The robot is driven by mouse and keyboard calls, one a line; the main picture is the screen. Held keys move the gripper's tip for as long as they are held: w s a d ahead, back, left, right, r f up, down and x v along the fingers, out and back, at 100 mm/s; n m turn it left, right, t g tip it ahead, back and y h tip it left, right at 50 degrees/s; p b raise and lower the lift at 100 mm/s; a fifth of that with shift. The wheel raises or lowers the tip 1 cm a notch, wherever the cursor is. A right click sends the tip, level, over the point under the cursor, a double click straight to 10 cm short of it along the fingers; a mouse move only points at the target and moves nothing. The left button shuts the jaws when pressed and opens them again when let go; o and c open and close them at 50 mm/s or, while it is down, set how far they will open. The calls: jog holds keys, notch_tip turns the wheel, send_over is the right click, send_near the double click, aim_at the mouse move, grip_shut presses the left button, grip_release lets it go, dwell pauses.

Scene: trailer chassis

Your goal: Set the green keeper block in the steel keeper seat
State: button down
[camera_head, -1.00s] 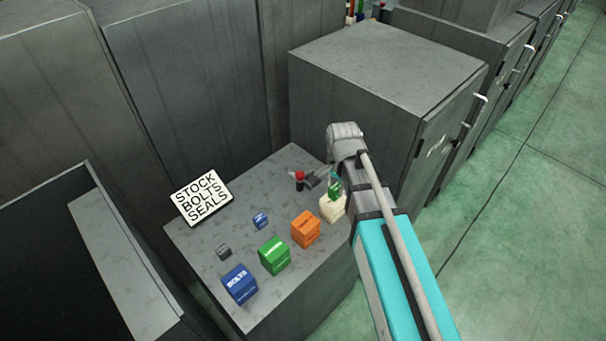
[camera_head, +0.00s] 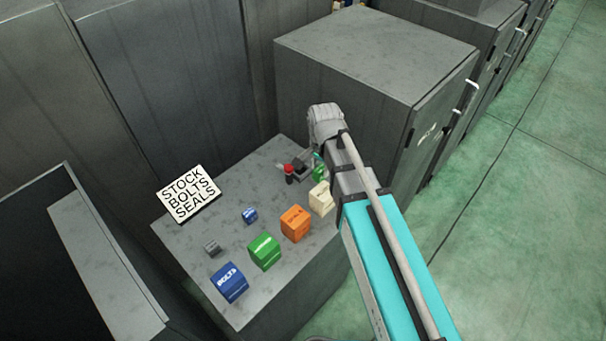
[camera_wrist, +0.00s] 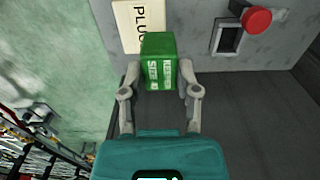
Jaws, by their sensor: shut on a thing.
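My gripper (camera_wrist: 158,74) is shut on the green keeper block (camera_wrist: 158,60), one finger on each side, with white lettering facing the wrist camera. The block also shows as a small green patch (camera_head: 319,172) in the head view, partly hidden by my arm. The steel keeper seat (camera_wrist: 228,38) is a square grey frame with a dark opening, to the right of the block in the wrist view. In the head view the seat (camera_head: 303,166) is at the bench's back corner, left of the block. The block is apart from the seat.
A red knob (camera_wrist: 257,19) stands beside the seat. A cream box (camera_head: 321,198), orange box (camera_head: 295,223), green box (camera_head: 264,251) and blue box (camera_head: 230,282) line the bench's right side. A sign (camera_head: 188,193) stands at left. A tall cabinet (camera_head: 372,95) rises behind.

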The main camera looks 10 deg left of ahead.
jog(key=w+a+f+b, duration=0.2)
jog(key=w+a, duration=0.6)
jog(key=w, duration=0.2)
jog(key=shift+w+a, duration=0.2)
jog(key=shift+w, duration=0.15)
jog(key=shift+f, duration=0.2)
notch_tip(320, 180, down, 6)
jog(key=b, duration=0.6)
jog(key=shift+f+b, duration=1.95)
jog(key=shift+b, duration=0.1)
jog(key=shift+c, duration=1.7)
grip_release()
jog(key=shift+f, duration=0.1)
